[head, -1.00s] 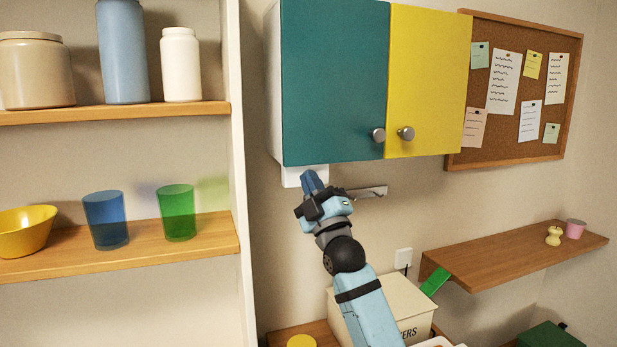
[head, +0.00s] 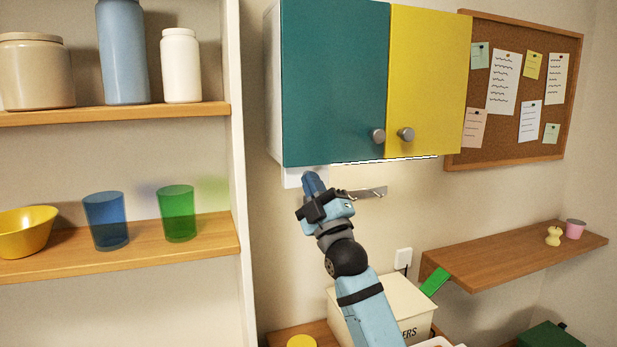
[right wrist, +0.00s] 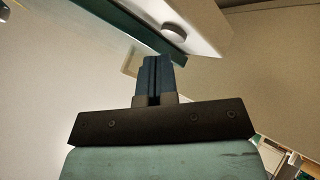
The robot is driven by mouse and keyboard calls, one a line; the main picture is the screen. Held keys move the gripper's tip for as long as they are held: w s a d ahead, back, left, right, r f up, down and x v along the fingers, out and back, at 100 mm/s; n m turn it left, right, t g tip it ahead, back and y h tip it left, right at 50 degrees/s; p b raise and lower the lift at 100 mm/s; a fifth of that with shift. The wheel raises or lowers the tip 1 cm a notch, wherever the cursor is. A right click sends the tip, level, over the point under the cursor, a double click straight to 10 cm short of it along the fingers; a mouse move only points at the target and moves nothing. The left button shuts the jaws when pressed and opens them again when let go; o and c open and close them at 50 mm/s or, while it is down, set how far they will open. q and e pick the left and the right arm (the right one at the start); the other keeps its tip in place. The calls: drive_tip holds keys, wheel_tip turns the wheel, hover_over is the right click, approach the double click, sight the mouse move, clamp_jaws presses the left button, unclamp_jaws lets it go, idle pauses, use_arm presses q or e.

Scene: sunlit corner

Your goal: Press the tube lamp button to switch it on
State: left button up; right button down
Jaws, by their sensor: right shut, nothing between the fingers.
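A white switch box (head: 291,177) hangs under the cabinet's left end. In the right wrist view a white housing (right wrist: 208,25) carries a round grey button (right wrist: 173,32). My right gripper (head: 311,180) is shut and empty, its blue fingertips close to the switch box in the head view. In the right wrist view the shut fingertips (right wrist: 157,62) point toward the button, with an apparent gap. My left gripper is not in view.
The cabinet (head: 335,85) hangs just above my right gripper, and a metal hook rail (head: 367,192) is on the wall beside it. A cream box (head: 400,305) stands below my arm. Shelves with jars and cups are at left, a wooden shelf (head: 515,255) at right.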

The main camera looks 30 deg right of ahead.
drive_tip(key=s+a, duration=0.1)
drive_tip(key=s, duration=0.5)
drive_tip(key=shift+a+p, duration=0.25)
drive_tip(key=shift+p, duration=0.1)
idle(0.6)
